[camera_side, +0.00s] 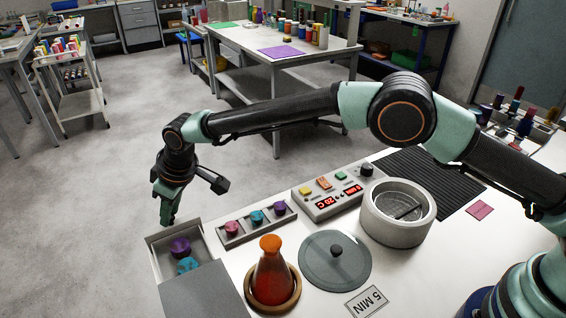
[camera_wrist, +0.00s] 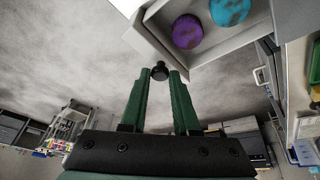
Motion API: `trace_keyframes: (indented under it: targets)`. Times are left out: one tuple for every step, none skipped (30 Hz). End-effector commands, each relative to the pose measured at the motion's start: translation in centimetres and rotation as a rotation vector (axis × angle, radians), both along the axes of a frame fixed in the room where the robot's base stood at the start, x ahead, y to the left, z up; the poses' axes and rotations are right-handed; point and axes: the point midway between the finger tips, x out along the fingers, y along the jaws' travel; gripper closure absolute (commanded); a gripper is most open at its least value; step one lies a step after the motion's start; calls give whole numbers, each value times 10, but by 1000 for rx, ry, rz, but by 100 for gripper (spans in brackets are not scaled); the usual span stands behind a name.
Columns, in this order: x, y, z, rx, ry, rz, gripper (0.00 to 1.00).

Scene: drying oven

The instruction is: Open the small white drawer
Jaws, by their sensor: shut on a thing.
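The small white drawer (camera_side: 155,264) stands pulled out of its grey-topped housing (camera_side: 205,292) at the front left of the bench. Inside it lie a purple round piece (camera_side: 180,247) and a teal round piece (camera_side: 187,265). My gripper (camera_side: 168,222) is at the drawer's outer front end, pointing down. In the wrist view my gripper's green fingers (camera_wrist: 158,82) are shut on the dark drawer knob (camera_wrist: 159,70). The drawer (camera_wrist: 150,42) and both pieces also show there. In the side view the knob is hidden.
A tray with three coloured caps (camera_side: 231,239) sits right of the drawer. An orange flask (camera_side: 271,275) in a wooden ring, a glass lid (camera_side: 318,268), a control box (camera_side: 328,208) and a round oven pot (camera_side: 375,234) stand farther right. Beyond the drawer front is open air over the floor.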

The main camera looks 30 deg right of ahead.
Motion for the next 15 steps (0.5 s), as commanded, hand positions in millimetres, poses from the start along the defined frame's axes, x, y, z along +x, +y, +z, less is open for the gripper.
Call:
trace_keyframes:
  targets:
    - [0, -1, -1, -2, 2, -1, 59]
    - [0, -1, -1, -2, 2, -1, 48]
    - [0, -1, -1, -1, 3, -2, 41]
    - [0, -1, -1, -2, 2, -1, 41]
    - [0, -1, -1, -2, 2, -1, 41]
    - [0, -1, -1, -1, 2, -1, 41]
    - [0, -1, -1, -1, 2, -1, 41]
    - [0, -1, -1, -1, 2, -1, 41]
    - [0, -1, -1, -1, 2, -1, 41]
    - [0, -1, -1, -1, 2, -1, 41]
    - [0, -1, 0, -1, 2, -1, 41]
    - [0, -1, 0, -1, 2, -1, 41]
    - [0, -1, 1, -1, 2, -1, 41]
    - [-1, -1, 2, 0, 1, -1, 41]
    - [-1, -2, 4, 0, 1, -1, 41]
